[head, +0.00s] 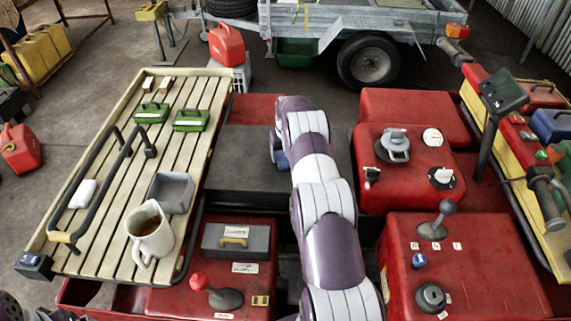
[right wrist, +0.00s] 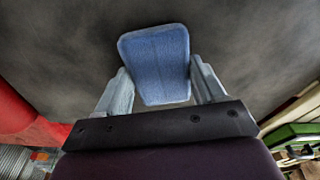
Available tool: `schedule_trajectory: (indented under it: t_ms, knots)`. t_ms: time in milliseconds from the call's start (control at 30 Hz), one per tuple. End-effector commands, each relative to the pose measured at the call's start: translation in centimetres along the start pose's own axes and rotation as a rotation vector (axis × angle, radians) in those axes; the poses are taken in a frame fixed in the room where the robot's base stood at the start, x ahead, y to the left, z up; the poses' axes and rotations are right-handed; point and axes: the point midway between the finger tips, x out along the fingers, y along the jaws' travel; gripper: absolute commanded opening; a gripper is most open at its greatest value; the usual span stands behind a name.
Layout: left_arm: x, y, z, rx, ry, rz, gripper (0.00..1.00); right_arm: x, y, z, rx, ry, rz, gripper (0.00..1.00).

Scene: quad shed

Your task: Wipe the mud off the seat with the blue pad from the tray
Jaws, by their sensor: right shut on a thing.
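The blue pad (right wrist: 155,62) is between the two pale fingers of my right gripper (right wrist: 160,80), which is shut on it. The dark grey seat (head: 240,158) lies in the middle of the head view, and its mottled surface fills the right wrist view (right wrist: 60,50). The pad is over the seat; I cannot tell whether it touches. In the head view my right arm hides the gripper and most of the pad, with only a bit of blue showing. Mud is not clearly distinguishable from the seat's mottling. My left gripper is not in view.
A slatted rack (head: 118,190) at left carries a grey open box (head: 171,192), a pitcher (head: 150,232), green handled blocks (head: 191,120) and a white block (head: 82,193). A grey lidded case (head: 222,246) and red knob lever (head: 222,298) are in front. Red panels with knobs (head: 405,175) are right.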

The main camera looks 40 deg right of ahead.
Motion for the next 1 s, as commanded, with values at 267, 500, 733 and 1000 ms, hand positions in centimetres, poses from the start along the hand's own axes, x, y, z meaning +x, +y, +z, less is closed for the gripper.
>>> schedule_trajectory:
  t_ms: [267,500,733,1000]
  knots:
    - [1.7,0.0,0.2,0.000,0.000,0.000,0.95,0.6,0.2,-0.4,0.000,-0.006,0.000,0.40]
    - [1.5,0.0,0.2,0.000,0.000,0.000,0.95,0.4,0.2,-0.4,0.000,-0.007,0.000,0.40]
    - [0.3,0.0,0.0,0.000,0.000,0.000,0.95,-2.3,0.2,-0.8,0.000,-0.004,0.000,0.40]
    - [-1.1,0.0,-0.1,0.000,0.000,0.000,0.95,-5.7,0.2,-1.4,0.000,-0.002,0.000,0.40]
